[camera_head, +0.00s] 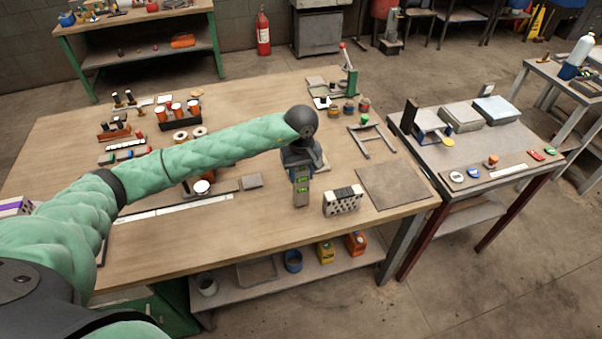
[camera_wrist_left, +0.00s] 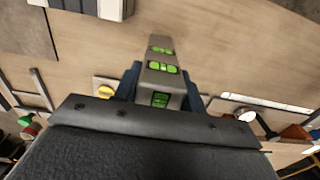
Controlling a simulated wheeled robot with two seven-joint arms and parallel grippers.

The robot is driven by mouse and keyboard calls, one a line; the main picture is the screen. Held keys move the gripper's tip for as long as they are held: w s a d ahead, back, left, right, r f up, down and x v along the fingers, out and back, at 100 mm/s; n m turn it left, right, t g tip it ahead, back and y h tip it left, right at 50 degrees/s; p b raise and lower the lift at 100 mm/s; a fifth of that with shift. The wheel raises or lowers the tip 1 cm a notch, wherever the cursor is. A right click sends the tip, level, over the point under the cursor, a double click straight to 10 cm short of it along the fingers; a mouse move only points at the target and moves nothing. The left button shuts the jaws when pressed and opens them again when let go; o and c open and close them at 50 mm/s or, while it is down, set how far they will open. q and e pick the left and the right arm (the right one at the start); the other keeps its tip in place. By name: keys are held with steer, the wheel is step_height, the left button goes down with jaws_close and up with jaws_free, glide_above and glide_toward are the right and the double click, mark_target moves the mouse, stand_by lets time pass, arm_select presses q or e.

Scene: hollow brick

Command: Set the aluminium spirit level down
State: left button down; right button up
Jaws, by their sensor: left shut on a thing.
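My left gripper (camera_head: 298,160) is over the front middle of the wooden workbench (camera_head: 110,235), shut on the aluminium spirit level (camera_head: 302,190). The level is a grey bar with green vials. In the head view it points down from the gripper toward the front edge. I cannot tell whether its low end touches the bench. In the left wrist view the level (camera_wrist_left: 160,52) sticks out between the dark blue fingers (camera_wrist_left: 160,85). A grey hollow brick (camera_head: 342,202) stands just right of the level. My right gripper is not in view.
A flat brown board (camera_head: 391,186) lies right of the brick, and a metal frame (camera_head: 373,141) lies behind it. A small grey block (camera_head: 252,181) and a long white rule (camera_head: 175,210) lie to the left. Bare wood shows between the rule and the front edge.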

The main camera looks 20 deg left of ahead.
arm_select(q)
steer(key=shift+f, duration=0.65)
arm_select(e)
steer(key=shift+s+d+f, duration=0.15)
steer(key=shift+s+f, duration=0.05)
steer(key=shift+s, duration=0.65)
arm_select(q)
steer(key=shift+f, duration=0.1)
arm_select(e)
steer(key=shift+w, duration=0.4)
arm_select(q)
steer(key=c, duration=0.8)
jaws_free()
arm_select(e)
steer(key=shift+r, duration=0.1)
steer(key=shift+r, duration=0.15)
